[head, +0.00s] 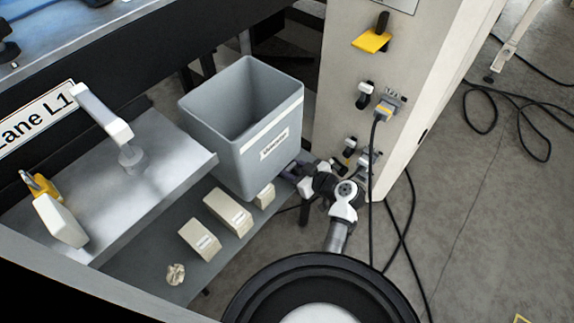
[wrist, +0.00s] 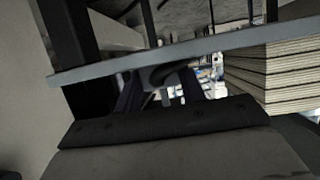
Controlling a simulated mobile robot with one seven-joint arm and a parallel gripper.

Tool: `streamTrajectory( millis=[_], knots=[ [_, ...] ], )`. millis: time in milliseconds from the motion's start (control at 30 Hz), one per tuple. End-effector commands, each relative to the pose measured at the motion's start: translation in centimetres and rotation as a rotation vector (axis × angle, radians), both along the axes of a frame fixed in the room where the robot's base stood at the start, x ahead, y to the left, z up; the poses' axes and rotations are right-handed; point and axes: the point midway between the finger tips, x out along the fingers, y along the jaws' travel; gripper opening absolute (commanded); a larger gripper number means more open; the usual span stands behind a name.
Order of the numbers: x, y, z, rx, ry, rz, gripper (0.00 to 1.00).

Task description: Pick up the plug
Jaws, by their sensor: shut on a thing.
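My gripper (head: 294,171) reaches to the shelf edge just right of the grey bin, with its fingers partly hidden by the bin and arm. In the wrist view, my gripper (wrist: 160,92) has its two dark fingers closed around a dark rounded piece, which looks like the plug (wrist: 165,73). A grey shelf edge crosses the picture right by it, and I cannot tell whether they touch. Its full shape is hidden. Other grey connectors sit in the cabinet face: an upper one (head: 386,107) with a black cable, and a lower one (head: 368,160).
The bin (head: 262,130) stands on a lower shelf (head: 150,262) with small beige boxes (head: 228,211) and a crumpled piece (head: 175,274). The tall cabinet (head: 345,60) is close to my arm. Black cables (head: 410,225) hang and lie on the floor at right.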

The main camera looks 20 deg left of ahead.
Motion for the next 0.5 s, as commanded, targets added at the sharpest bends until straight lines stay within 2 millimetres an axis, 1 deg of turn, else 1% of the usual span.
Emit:
streamTrajectory(
  millis=[167, 267, 367, 500],
  knots=[
    [0.0, 0.0, 0.3, 0.0, -0.001, 0.0, 0.11],
    [0.0, 0.0, 1.0, 0.0, -0.002, -0.001, 0.1],
    [0.0, 0.0, 2.2, 0.0, -0.002, 0.0, 0.1],
    [0.0, -0.1, 4.4, 0.0, -0.001, 0.0, 0.1]
  ],
)
